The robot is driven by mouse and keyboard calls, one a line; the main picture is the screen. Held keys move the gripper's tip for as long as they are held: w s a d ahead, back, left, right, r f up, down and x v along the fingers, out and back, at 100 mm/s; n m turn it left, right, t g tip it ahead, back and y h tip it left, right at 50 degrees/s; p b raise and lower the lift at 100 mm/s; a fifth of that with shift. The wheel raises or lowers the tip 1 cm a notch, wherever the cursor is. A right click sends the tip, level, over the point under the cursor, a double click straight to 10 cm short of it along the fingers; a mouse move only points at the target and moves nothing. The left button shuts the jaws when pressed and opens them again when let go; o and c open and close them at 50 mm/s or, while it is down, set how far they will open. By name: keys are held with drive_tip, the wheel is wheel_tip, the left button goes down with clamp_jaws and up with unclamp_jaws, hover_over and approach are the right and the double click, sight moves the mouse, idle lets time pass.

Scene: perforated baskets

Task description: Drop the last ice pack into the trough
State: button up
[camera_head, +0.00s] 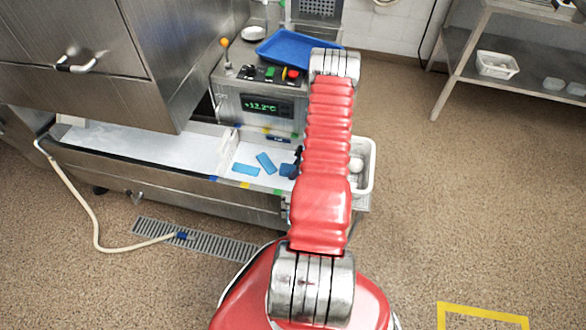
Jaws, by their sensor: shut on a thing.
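I cannot tell whether the pack touches the surface below.
A control box (262,104) reading +12.2°C stands behind the packs, with a blue tray (290,45) above it. A white basket (369,165) holding a pale round thing stands to the right of my arm. Open floor lies at right, below a steel shelf (470,75).

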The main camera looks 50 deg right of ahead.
drive_tip(key=shift+f, duration=0.1)
drive_tip(key=o, duration=1.4)
drive_tip(key=v, duration=1.4)
drive_tip(key=shift+s, duration=0.15)
drive_tip(key=shift+a, duration=0.1)
idle(1.4)
